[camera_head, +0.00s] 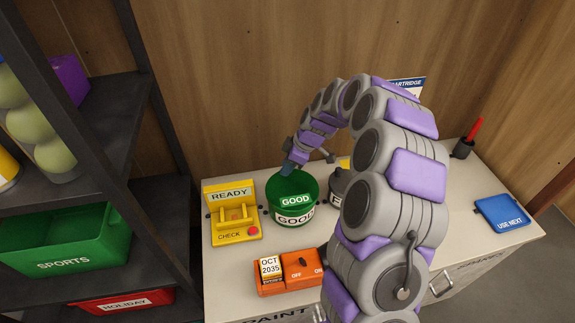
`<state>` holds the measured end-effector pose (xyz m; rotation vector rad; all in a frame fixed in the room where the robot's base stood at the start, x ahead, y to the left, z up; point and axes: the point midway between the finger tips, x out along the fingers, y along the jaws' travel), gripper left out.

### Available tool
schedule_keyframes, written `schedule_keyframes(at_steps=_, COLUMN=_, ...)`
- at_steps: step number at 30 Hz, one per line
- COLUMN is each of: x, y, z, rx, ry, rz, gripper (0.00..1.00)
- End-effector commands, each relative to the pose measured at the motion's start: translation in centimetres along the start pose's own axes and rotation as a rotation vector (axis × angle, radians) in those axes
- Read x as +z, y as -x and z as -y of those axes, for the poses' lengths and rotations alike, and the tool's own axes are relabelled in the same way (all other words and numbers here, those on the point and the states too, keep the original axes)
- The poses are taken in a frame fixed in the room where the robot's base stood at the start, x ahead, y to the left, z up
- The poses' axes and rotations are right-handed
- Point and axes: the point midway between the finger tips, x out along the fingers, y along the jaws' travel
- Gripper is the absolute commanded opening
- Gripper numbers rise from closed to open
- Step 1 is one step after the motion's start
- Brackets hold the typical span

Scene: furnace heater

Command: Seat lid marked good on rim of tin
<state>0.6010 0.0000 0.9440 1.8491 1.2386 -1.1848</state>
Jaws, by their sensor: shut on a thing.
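The green lid (292,184) has a green GOOD label on its front side. My gripper (289,171) comes down from above at the lid's back left and is shut on the lid. The fingertips are small and partly hidden in this view.
A yellow READY/CHECK stand (232,213) is close left of the tin. A dark can (337,189) is at the right, partly hidden by my arm. An orange switch box (288,273) sits in front. A blue USE NEXT tray (502,213) and cup with red stick (464,148) are far right.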

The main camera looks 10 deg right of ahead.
Motion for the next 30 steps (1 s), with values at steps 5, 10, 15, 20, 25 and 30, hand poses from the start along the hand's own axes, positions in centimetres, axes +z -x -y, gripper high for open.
schedule_keyframes(at_steps=5, x=-0.1, y=0.0, z=0.0, rx=0.0, ry=0.0, rz=-0.001, gripper=0.0)
schedule_keyframes(at_steps=10, x=0.0, y=0.0, z=0.0, rx=0.0, ry=0.0, rz=0.0, gripper=0.0)
schedule_keyframes(at_steps=15, x=0.0, y=-0.1, z=0.0, rx=0.0, ry=0.0, rz=0.0, gripper=0.0)
schedule_keyframes(at_steps=20, x=0.2, y=-0.4, z=0.1, rx=-0.001, ry=0.0, rz=0.0, gripper=0.0)
schedule_keyframes(at_steps=25, x=0.3, y=-0.8, z=0.1, rx=-0.002, ry=0.0, rz=0.001, gripper=0.0)
schedule_keyframes(at_steps=30, x=0.5, y=-1.1, z=0.1, rx=-0.002, ry=0.0, rz=0.001, gripper=0.0)
